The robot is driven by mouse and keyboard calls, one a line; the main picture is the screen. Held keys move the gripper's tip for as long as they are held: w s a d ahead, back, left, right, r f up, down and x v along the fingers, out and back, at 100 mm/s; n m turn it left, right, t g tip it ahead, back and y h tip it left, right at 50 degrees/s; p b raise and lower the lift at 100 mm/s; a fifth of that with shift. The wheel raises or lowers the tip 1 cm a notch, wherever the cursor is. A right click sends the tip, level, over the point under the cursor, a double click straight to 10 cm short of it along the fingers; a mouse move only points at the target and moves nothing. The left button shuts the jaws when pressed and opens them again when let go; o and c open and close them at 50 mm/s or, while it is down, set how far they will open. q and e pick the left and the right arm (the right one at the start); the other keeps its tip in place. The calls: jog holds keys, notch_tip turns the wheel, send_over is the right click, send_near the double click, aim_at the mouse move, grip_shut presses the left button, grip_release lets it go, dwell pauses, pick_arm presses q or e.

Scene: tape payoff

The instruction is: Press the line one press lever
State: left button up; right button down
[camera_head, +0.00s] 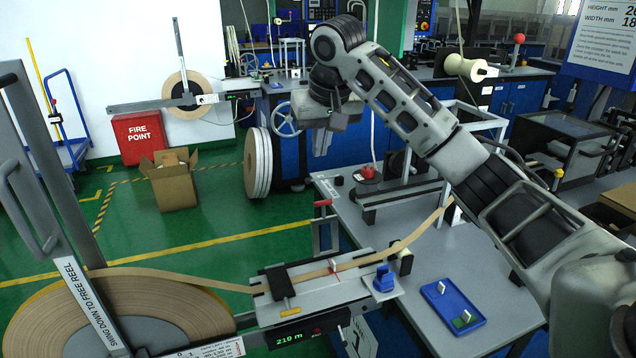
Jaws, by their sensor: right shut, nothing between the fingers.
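A lever with a red handle (322,203) stands upright at the far left corner of the splicing plate (330,290); I cannot read a label that names it the line one press lever. My right gripper (321,143) is shut and empty, pointing down above and behind that red handle, apart from it. My right arm reaches in from the right over the grey bench. My left gripper is not in view. Brown tape (190,277) runs from the large reel (130,305) across the plate, under a black clamp (278,281), and on to the right.
A blue tray (453,304) with small pieces and a blue block (384,278) sit near the plate. A red button (368,171) stands on the grey bench (420,265). A grey swing arm (60,190) rises at left. Green floor lies open beyond, with a cardboard box (171,185).

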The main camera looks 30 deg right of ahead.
notch_tip(320, 180, down, 10)
jog(key=p, duration=0.2)
jog(key=shift+s+r, duration=0.15)
jog(key=shift+r, duration=0.1)
jog(key=shift+a, duration=0.1)
dwell(0.5)
